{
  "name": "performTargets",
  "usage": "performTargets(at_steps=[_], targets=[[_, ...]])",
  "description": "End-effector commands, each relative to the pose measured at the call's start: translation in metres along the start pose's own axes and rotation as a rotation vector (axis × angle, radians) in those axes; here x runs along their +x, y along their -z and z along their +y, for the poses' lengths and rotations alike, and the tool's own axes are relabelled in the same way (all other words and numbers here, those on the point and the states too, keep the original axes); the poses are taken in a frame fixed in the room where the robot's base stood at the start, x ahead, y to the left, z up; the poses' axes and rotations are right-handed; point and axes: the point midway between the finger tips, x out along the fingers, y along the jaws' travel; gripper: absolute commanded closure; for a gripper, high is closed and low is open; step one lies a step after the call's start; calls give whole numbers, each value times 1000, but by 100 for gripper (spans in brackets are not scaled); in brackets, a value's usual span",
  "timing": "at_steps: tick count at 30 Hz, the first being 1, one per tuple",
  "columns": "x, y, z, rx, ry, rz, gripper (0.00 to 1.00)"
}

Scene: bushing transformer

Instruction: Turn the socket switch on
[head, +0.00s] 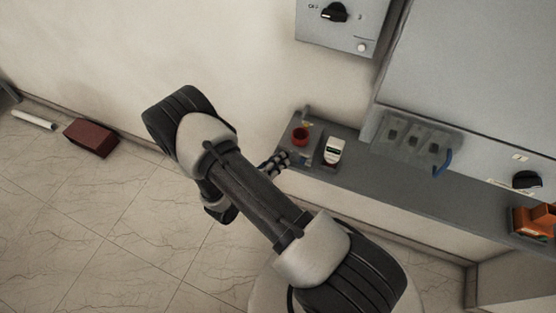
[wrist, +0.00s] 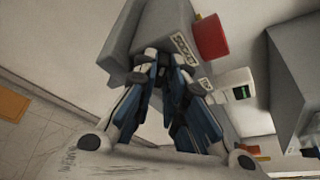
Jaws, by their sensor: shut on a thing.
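A black rotary knob (head: 334,12) is on the grey wall box. Another black knob (head: 527,179) is on the panel at the right. I cannot tell which part is the socket switch.
A white meter (head: 333,151) stands on the ledge; it also shows in the wrist view (wrist: 236,84). A clear cover (head: 415,140) with a blue handle is behind it. An orange object (head: 535,222) is at the right. A dark red box (head: 91,138) lies on the floor.

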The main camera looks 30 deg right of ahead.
Motion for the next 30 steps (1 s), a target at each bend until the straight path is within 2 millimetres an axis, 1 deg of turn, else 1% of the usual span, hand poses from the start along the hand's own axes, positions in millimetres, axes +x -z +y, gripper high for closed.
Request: performTargets(at_steps=[18,24,30], targets=[[1,2,-4,514,-213,-1,100],[1,2,-6,630,-260,-2,100],[1,2,-6,701,-290,-3,100]])
